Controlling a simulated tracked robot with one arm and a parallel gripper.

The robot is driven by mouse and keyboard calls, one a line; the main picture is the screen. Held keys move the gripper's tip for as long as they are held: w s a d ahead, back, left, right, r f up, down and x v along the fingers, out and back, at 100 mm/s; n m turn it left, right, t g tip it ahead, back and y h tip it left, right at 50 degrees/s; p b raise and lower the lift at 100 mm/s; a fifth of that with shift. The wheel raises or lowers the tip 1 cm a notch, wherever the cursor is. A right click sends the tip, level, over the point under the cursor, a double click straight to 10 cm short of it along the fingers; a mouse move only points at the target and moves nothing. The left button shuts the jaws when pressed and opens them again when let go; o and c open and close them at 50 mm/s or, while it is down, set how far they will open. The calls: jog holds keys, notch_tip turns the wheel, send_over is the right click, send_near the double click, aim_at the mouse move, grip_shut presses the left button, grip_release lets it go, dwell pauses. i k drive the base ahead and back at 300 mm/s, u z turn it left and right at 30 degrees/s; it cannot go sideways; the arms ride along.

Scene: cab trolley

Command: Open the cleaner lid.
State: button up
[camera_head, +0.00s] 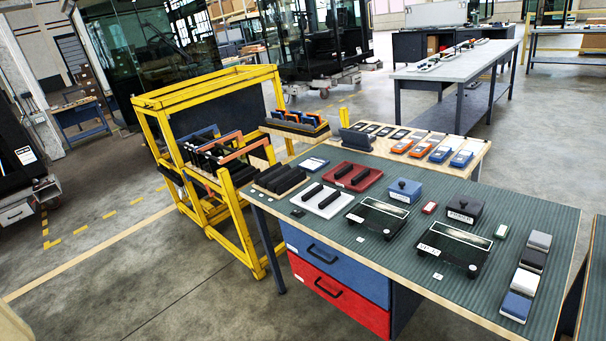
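A workbench (300,225) with a green ribbed top stands at the right. On it are a blue box (406,193) and a dark grey box (463,212), each with a knob on its lid. Both lids look closed. White labels sit on their fronts, too small to read for sure. I cannot tell which one is the cleaner. My gripper is not in view.
Around the boxes lie two black glass-topped devices (377,215) (453,247), a red tray (352,176), a white tray (322,200) and several small blocks (533,257). A yellow trolley (250,245) stands left of the bench. Clear floor (130,280) lies at the front left.

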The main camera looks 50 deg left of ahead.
aim_at(404, 187)
jog(key=u, duration=0.5)
jog(key=i, duration=1.2)
jog(key=u, duration=0.85)
jog(key=i, duration=0.25)
jog(key=u, duration=0.05)
jog(key=k, duration=0.9)
jog(key=z, duration=0.4)
